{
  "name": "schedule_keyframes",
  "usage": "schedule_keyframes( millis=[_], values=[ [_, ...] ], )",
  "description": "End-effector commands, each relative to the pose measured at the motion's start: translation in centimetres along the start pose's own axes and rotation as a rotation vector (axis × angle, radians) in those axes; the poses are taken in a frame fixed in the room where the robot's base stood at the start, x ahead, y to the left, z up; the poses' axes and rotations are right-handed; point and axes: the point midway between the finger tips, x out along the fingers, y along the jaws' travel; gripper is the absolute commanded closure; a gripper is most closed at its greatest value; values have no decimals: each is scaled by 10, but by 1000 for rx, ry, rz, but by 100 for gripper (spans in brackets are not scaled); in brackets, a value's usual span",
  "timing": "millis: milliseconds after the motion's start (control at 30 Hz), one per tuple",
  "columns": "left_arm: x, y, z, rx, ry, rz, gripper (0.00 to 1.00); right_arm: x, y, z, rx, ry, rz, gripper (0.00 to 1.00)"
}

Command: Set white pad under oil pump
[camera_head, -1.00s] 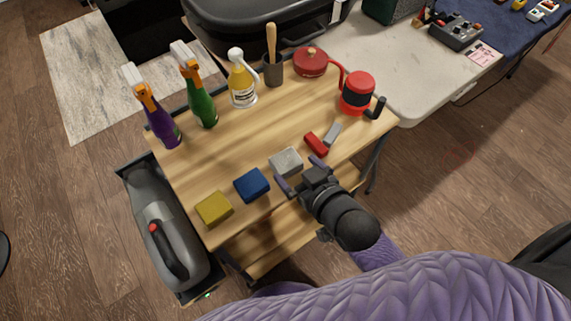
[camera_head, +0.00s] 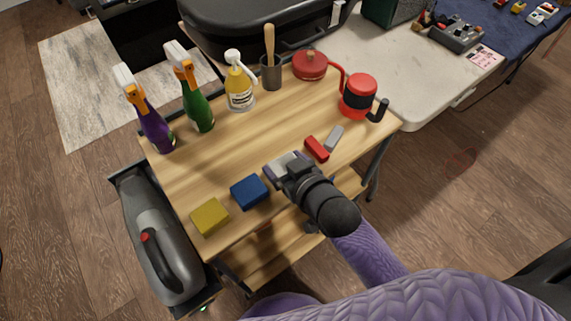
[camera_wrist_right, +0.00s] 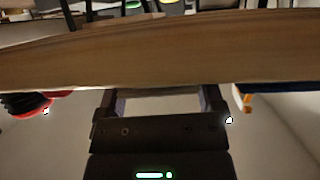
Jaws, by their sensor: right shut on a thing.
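The white pad, a pale grey-white block (camera_head: 287,158), lies at the front of the wooden table top, right of the blue block. My right gripper (camera_head: 285,166) is shut on it, with a finger on each side, and hides part of it. The pad also shows between the fingers in the right wrist view (camera_wrist_right: 163,104). A yellow bottle with a white pump top (camera_head: 239,88) stands upright at the back of the table. A red round can with a spout (camera_head: 310,65) stands right of it. I cannot tell which of these is the oil pump. My left gripper is not in view.
A blue block (camera_head: 249,192) and a yellow block (camera_head: 210,217) lie left of the pad; a red block (camera_head: 316,149) and a grey block (camera_head: 334,138) lie right. Purple (camera_head: 155,130) and green (camera_head: 197,100) spray bottles stand at the left. The table's middle is clear.

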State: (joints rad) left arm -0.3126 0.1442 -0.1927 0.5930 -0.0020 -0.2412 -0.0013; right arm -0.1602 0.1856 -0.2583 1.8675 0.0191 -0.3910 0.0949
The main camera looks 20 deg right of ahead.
Motion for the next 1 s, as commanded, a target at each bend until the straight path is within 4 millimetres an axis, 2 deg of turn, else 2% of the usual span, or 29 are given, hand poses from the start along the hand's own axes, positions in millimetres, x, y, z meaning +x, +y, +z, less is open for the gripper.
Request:
schedule_keyframes(
  millis=[67,333,467,667,767,900,1000],
  values=[
    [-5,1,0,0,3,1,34,-3,0,-8,0,2,0,68],
    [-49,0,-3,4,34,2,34,-31,0,-76,-1,6,1,68],
    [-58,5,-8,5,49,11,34,-37,0,-92,0,3,1,68],
    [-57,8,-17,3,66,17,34,-42,-8,-106,15,5,33,68],
    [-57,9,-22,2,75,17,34,-56,-8,-132,69,9,155,68],
    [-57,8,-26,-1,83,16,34,-92,7,-168,183,13,414,68],
    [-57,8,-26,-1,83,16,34,-118,18,-181,249,10,572,68]
  ],
)
